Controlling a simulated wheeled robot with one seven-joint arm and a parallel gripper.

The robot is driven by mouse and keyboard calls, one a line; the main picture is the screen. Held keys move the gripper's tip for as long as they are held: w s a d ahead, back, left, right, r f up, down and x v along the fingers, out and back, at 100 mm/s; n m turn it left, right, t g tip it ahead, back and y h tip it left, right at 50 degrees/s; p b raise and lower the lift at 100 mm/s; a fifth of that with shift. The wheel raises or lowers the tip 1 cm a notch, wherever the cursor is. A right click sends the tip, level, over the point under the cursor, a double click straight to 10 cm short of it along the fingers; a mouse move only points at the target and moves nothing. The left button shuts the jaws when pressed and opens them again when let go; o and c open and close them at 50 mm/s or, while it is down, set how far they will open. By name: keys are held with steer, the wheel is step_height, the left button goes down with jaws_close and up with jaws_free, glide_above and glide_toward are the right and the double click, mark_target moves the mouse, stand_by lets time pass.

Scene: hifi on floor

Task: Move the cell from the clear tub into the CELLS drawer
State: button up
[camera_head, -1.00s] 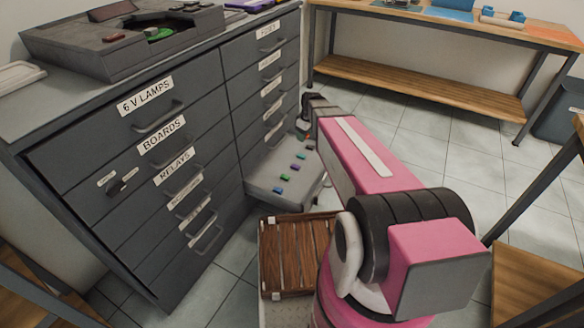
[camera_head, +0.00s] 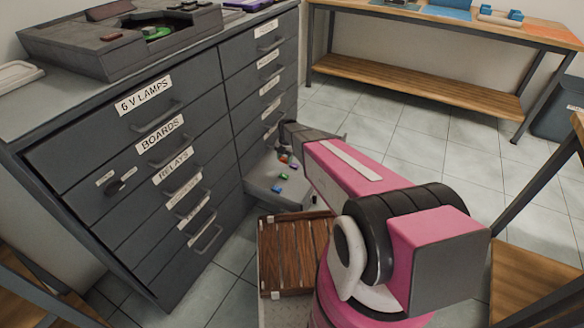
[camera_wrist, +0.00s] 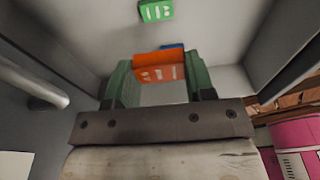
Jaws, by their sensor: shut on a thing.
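My gripper (camera_wrist: 160,80) is shut on an orange cell (camera_wrist: 160,66) with pale marks, held between its two green fingers. In the head view my gripper's end is over the open bottom drawer (camera_head: 262,183) of the grey cabinet's right column and partly hides it. In the wrist view a green cell (camera_wrist: 156,10) lies on the drawer floor beyond the held cell. A blue piece (camera_wrist: 173,46) shows just behind the held cell. A blue cell (camera_head: 276,189) also shows in the drawer. The drawer's label cannot be read. I cannot make out the clear tub.
The grey cabinet (camera_head: 150,150) has closed labelled drawers, including 6 V LAMPS, BOARDS and RELAYS. A grey device (camera_head: 110,40) stands on its top. A wooden workbench (camera_head: 430,85) stands at the back.

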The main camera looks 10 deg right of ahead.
steer(key=w+d+f, duration=0.1)
steer(key=d+f, duration=0.1)
steer(key=d, duration=0.1)
steer(key=w+d+f, duration=0.1)
steer(key=d+f, duration=0.1)
steer(key=d, duration=0.2)
steer(key=w+d+f, duration=0.1)
steer(key=d+f, duration=0.2)
steer(key=d, duration=0.1)
steer(key=shift+w, duration=0.15)
steer(key=shift+f, duration=2.05)
steer(key=shift+f, duration=0.1)
steer(key=o, duration=0.6)
steer(key=shift+c, duration=0.2)
steer(key=shift+o, duration=0.4)
